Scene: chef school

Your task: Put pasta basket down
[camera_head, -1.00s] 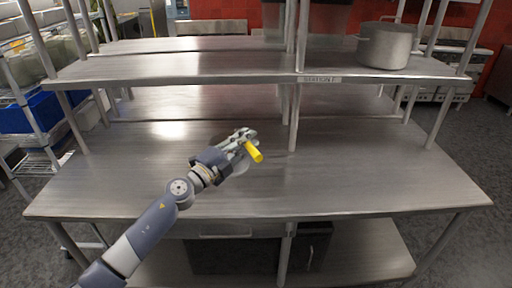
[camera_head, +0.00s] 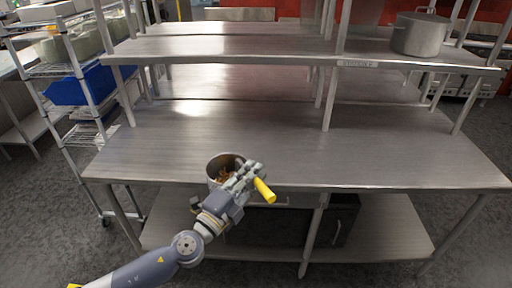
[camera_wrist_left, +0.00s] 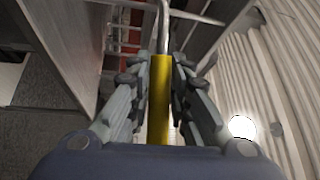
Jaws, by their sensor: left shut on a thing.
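The pasta basket (camera_head: 213,171) is a round metal container with orange-brown pasta inside and a yellow handle (camera_head: 264,190). My left gripper (camera_head: 246,178) is shut on it at the handle, and the arm partly hides the basket. In the head view, the basket overlaps the front edge of the steel table (camera_head: 400,155). I cannot tell whether its bottom touches the table. In the left wrist view, the yellow handle (camera_wrist_left: 160,100) lies between the fingers. My right gripper is not in view.
The tabletop is bare, with wide free room to the right and behind. A shelf (camera_head: 250,48) runs above it, held by thin posts, with a large steel pot (camera_head: 420,35) at its right. A wire rack with a blue bin (camera_head: 85,85) stands at the left.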

